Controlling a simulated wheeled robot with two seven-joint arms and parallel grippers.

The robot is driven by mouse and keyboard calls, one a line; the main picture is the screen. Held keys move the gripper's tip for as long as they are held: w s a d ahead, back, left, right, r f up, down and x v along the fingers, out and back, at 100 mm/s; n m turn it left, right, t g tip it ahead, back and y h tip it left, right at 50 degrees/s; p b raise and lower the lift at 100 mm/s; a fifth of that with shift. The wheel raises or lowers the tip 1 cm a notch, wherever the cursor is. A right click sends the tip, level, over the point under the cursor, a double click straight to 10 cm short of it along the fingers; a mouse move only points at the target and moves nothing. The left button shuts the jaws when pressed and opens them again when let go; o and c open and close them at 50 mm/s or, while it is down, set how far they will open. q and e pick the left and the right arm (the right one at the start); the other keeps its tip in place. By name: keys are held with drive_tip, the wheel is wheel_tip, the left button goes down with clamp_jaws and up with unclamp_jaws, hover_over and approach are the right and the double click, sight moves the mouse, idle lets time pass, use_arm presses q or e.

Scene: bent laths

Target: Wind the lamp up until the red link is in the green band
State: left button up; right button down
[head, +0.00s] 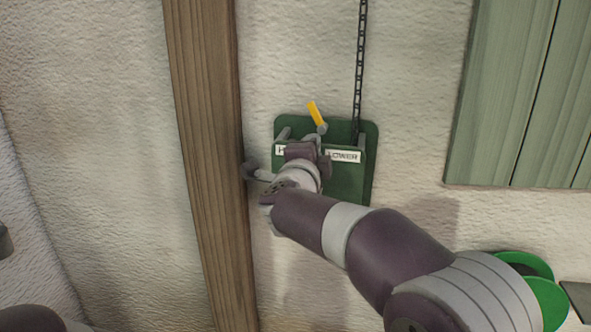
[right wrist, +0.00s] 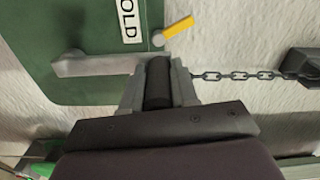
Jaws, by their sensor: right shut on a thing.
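The winch's green plate (head: 343,190) is on the wall, with a HOLD label (right wrist: 129,18) and a LOWER label (head: 343,156). The yellow lever (head: 316,113) tilts up and left, above the gap between the labels. The lamp chain (head: 359,65) runs straight up from the plate's right side out of view. My right gripper (head: 308,150) is in front of the plate. In the right wrist view it (right wrist: 158,92) is shut on a dark cylindrical grip (right wrist: 158,78). A grey bar (right wrist: 85,66) shows beside it. The lamp, red link and green band do not show. My left gripper is out of view.
A wooden post (head: 207,150) stands just left of the plate. Green boards (head: 520,90) hang on the wall at upper right. Green round objects (head: 545,298) are at lower right. A dark block (right wrist: 303,62) shows at the chain's far end in the right wrist view.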

drive_tip(key=shift+s+d+f+m+b, duration=0.15)
drive_tip(key=shift+s+d+m+b, duration=0.1)
drive_tip(key=shift+d+m+b, duration=0.55)
drive_tip(key=shift+s+d+f+m+b, duration=0.1)
drive_tip(key=shift+s+d+m+b, duration=0.1)
drive_tip(key=shift+d+m+b, duration=0.6)
drive_tip(key=shift+s+d+f+m+b, duration=0.15)
drive_tip(key=shift+s+d+m+b, duration=0.1)
drive_tip(key=shift+d+m+b, duration=0.55)
drive_tip(key=shift+a, duration=0.1)
drive_tip(key=c, duration=1.1)
unclamp_jaws()
drive_tip(key=shift+o, duration=1.2)
drive_tip(key=shift+f, duration=0.1)
